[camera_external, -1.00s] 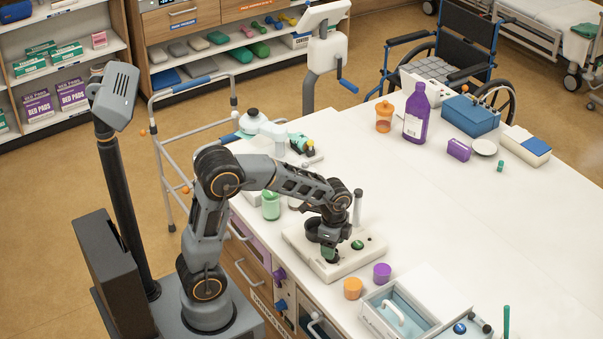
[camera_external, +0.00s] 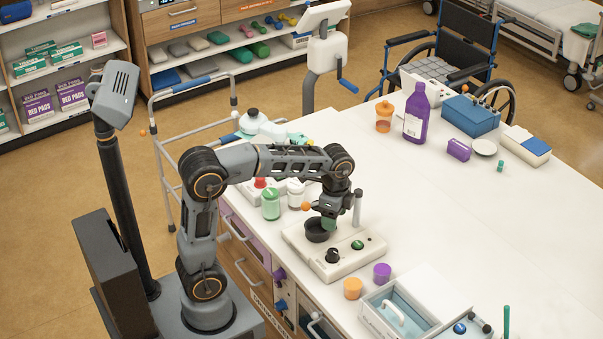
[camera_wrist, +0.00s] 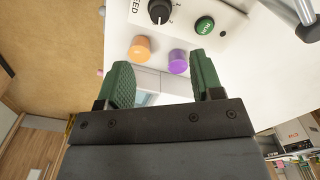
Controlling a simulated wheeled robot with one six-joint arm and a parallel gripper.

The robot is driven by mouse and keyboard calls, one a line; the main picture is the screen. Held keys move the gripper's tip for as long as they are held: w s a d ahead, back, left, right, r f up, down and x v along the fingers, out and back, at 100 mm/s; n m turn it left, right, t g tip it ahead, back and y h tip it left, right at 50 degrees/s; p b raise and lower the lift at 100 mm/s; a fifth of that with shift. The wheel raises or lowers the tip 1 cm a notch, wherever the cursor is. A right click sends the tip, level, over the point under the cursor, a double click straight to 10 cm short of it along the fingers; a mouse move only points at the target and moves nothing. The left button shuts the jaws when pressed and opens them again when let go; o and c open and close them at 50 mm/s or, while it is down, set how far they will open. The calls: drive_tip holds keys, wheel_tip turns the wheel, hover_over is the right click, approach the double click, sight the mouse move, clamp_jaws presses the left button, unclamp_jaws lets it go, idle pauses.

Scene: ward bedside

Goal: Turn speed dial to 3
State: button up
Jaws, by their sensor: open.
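The speed dial (camera_external: 333,256) is a black knob on the front of a cream bench device (camera_external: 366,255). The dial also shows at the top of the wrist view (camera_wrist: 159,12), partly cut off, with a white mark towards the picture's bottom and small printing around it. I cannot read for sure which number the mark meets. My gripper (camera_external: 328,224) is above the device, over its black cup (camera_external: 316,236), clear of the dial. In the wrist view my two green fingers (camera_wrist: 163,78) are spread apart with nothing between them.
The green run button (camera_wrist: 204,25) is beside the dial. A metal post (camera_external: 357,207) rises behind. An orange cup (camera_external: 352,288) and a purple cup (camera_external: 382,273) stand before the device, near a lidded tray (camera_external: 378,322).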

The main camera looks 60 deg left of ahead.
sight(332, 251)
drive_tip(key=shift+r, duration=0.1)
wheel_tip(332, 251, down, 14)
drive_tip(key=n+p, duration=0.4)
drive_tip(key=n, duration=0.8)
drive_tip(key=shift+r, duration=0.1)
